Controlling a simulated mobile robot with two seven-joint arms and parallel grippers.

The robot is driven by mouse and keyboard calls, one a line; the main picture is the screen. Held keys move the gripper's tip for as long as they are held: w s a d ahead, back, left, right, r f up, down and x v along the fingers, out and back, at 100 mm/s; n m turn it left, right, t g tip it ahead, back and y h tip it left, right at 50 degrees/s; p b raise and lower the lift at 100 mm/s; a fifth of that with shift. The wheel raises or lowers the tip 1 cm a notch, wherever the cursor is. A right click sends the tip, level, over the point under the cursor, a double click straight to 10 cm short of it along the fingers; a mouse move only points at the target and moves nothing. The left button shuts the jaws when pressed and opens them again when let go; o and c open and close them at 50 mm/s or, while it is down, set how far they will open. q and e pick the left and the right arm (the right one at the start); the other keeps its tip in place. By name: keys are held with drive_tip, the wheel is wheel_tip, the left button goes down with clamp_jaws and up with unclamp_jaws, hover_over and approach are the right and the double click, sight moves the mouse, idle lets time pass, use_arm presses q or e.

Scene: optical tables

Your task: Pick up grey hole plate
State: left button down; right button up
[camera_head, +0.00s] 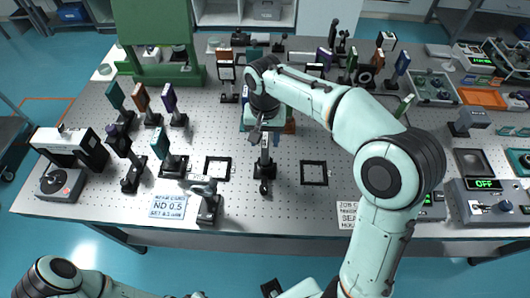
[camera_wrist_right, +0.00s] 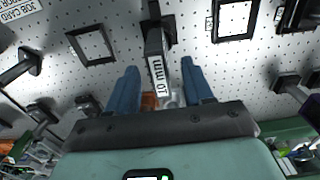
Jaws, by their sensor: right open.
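A grey upright piece with a white "10 mm" label (camera_wrist_right: 157,72) is in the right wrist view, and I take it to be the grey hole plate. It stands on a dark post and base (camera_head: 264,172) near the front middle of the table. My right gripper (camera_wrist_right: 162,84) is open, with one blue finger on either side of the labelled piece and visible gaps to both. In the head view, the right gripper (camera_head: 262,132) is just above and behind this stand, partly hidden by its own arm. The plate's hole is not discernible.
The perforated table (camera_head: 235,205) has black square frames on both sides of the stand, left (camera_head: 217,168) and right (camera_head: 314,173). A short mount (camera_head: 208,205) stands at front left. Several mounted optics crowd the left and back. A box reading "OFF" (camera_head: 485,200) is at right.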

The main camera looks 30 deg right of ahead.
wheel_tip(320, 180, down, 5)
drive_tip(key=shift+d+r, duration=0.1)
clamp_jaws()
drive_tip(key=shift+r, duration=0.1)
